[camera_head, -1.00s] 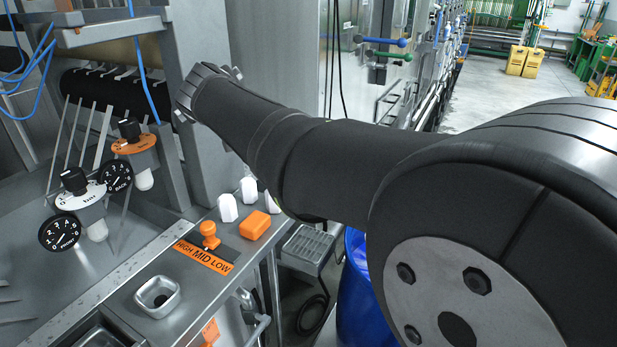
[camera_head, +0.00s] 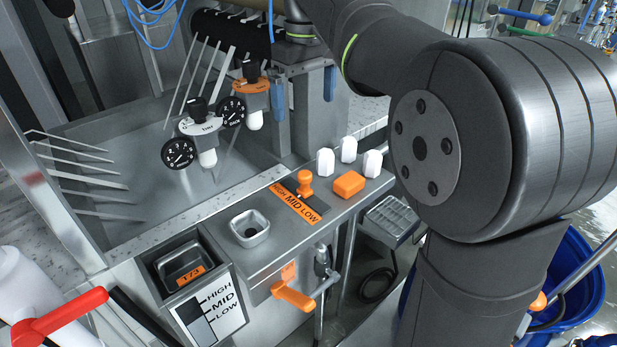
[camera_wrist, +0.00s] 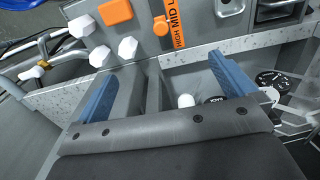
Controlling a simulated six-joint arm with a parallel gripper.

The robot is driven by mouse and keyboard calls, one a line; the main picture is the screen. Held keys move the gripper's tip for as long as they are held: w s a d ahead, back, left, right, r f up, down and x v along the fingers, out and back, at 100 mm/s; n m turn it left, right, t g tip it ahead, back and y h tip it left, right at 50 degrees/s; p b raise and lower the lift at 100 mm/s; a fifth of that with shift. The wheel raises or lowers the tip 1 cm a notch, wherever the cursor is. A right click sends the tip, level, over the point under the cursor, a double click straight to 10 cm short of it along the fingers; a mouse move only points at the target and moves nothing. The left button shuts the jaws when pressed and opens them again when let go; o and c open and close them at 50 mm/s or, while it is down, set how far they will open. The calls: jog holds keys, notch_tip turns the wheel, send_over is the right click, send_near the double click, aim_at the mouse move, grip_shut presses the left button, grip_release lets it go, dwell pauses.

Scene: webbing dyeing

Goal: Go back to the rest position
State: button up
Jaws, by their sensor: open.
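My gripper (camera_head: 304,98) is open and empty, with two blue fingers hanging down near the back of the steel machine. It is to the right of the two gauges and above and behind the orange block. In the wrist view my gripper's blue fingers (camera_wrist: 163,70) stand wide apart, with nothing between them but the machine behind. The orange lever knob (camera_head: 305,184) stands at MID on the HIGH/MID/LOW label (camera_head: 299,202). The orange block (camera_head: 349,184) sits beside it.
A dial with an orange collar (camera_head: 252,92) and one with a white collar (camera_head: 198,128) stand over the steel basin. A blue drum (camera_head: 580,262) stands lower right.

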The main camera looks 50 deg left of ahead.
notch_tip(320, 180, down, 10)
jog(key=shift+s, duration=0.1)
dwell(0.4)
dwell(0.5)
notch_tip(320, 180, up, 10)
dwell(0.4)
notch_tip(320, 180, down, 10)
jog(key=shift+d+r, duration=0.1)
jog(key=shift+r, duration=0.05)
notch_tip(320, 180, up, 8)
jog(key=shift+f, duration=0.2)
dwell(0.4)
jog(key=shift+f, duration=0.1)
